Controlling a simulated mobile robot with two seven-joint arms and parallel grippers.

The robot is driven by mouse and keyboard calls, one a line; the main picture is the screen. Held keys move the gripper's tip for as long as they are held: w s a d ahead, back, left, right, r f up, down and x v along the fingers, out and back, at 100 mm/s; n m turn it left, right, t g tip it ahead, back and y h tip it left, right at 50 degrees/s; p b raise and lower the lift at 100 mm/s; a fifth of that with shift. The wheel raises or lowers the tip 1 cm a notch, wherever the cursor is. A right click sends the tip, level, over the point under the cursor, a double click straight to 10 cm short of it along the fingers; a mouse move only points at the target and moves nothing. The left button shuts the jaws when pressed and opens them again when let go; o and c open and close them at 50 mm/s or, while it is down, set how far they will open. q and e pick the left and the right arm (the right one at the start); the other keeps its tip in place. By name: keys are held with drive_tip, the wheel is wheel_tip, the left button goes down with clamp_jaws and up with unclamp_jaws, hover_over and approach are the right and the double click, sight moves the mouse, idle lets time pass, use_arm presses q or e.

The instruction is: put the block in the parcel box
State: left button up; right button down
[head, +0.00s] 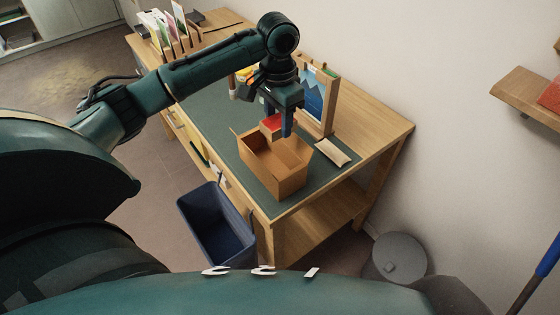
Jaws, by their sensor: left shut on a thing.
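The parcel box (278,182) is an open brown cardboard box on the desk's dark green mat, near the front end of the desk. My left gripper (279,128) points down above the far side of the box opening. It is shut on a red block (271,122), whose lower part looks pale. The block is over or just inside the box's far edge; I cannot tell its exact height. My right gripper is not in view.
A framed picture (329,104) stands right behind the gripper. A pale flat item (332,152) lies right of the box. A file rack (172,40) stands at the far end. A blue bin (217,226) and a grey round bin (396,259) stand on the floor.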

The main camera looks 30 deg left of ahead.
sight(278, 136)
use_arm(q)
drive_tip(key=f, duration=1.6)
drive_tip(key=shift+s+f+b, duration=0.25)
drive_tip(key=shift+f+b, duration=0.05)
drive_tip(key=shift+b, duration=0.1)
drive_tip(key=o, duration=0.7)
drive_tip(key=shift+f, duration=0.1)
wheel_tip(278, 136, up, 12)
drive_tip(key=shift+r+p, duration=0.15)
drive_tip(key=shift+p, duration=0.15)
